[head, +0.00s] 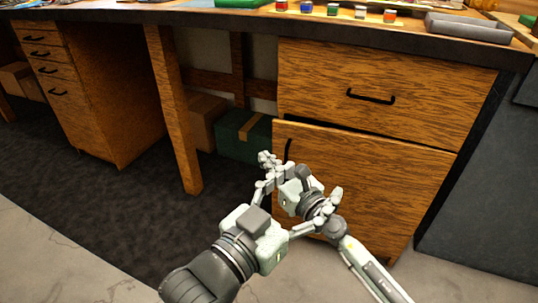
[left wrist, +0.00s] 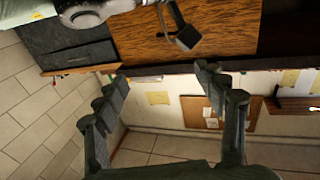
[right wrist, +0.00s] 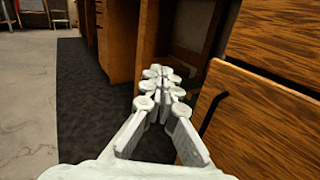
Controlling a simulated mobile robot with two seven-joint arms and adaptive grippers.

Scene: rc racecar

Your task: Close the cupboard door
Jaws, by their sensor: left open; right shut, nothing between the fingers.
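The wooden cupboard door (head: 385,190) is under a drawer at the right of the head view. Its left edge sits slightly outside the drawer's, so it looks a little ajar; how far I cannot tell. Its dark upright handle (head: 288,150) is near the left edge. The door also fills the lower right of the right wrist view (right wrist: 265,135). My right gripper (head: 267,160) is shut and empty, left of the door's handle edge; its closed fingers show in the right wrist view (right wrist: 158,75). My left gripper (head: 298,190) is open and empty in front of the door, overlapping the right one; its spread fingers show in the left wrist view (left wrist: 162,78).
The drawer (head: 375,95) above the door appears shut. Left of the cupboard are a green box (head: 235,135) and a wooden table leg (head: 175,115). A drawer unit (head: 95,90) stands further left. Dark carpet (head: 110,195) in front is clear. My arms are close together.

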